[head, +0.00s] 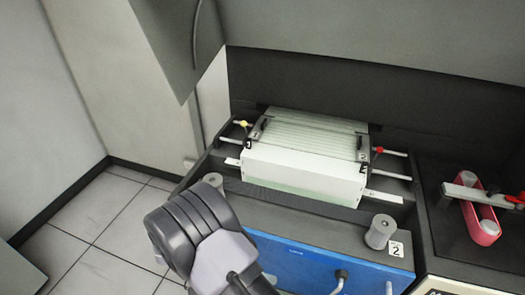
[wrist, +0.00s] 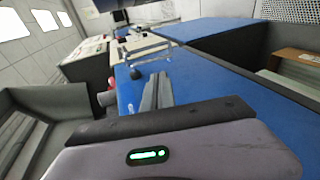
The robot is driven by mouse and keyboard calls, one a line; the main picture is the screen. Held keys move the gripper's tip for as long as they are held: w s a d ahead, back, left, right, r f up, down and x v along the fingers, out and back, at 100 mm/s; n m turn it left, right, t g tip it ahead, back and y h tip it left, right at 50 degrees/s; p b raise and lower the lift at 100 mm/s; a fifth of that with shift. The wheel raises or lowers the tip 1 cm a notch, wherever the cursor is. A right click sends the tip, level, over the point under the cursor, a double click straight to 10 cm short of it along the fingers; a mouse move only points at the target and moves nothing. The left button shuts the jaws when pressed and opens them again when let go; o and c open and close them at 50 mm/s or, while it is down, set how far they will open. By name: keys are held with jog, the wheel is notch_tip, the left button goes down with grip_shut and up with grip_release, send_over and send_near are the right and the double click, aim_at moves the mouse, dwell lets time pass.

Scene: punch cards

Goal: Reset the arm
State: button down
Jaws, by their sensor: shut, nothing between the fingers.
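My gripper (wrist: 158,78) shows in the wrist view as two grey fingers lying together beyond the body with a green light. It is shut and empty. In the head view my grey and black arm is folded at the bottom, left of the middle, in front of the machine. The gripper's fingers cannot be made out there. The wrist view looks along a blue panel, with the fingers above or against it; I cannot tell whether they touch.
A stack of pale cards with a white block (head: 304,174) sits in the machine's dark tray. A grey knob (head: 381,232) stands over a blue front panel (head: 330,265). A red tray (head: 482,222) lies at the right. Tiled floor is clear at the left.

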jog(key=s+d+r+t+y, duration=0.2)
jog(key=r+y, duration=0.3)
jog(key=r, duration=0.3)
jog(key=s+d+r+m+t+y, duration=0.1)
jog(key=s+d+r+t+y, duration=0.2)
jog(key=r, duration=0.5)
jog(key=s+d+r+m+t+y, duration=0.1)
jog(key=s+d+r+t+y, duration=0.1)
jog(key=d+r+y, duration=0.3)
notch_tip(320, 180, up, 3)
jog(key=t+y, duration=0.1)
jog(key=y, duration=0.2)
jog(key=shift+s+r, duration=0.2)
jog(key=c, duration=2.1)
grip_release()
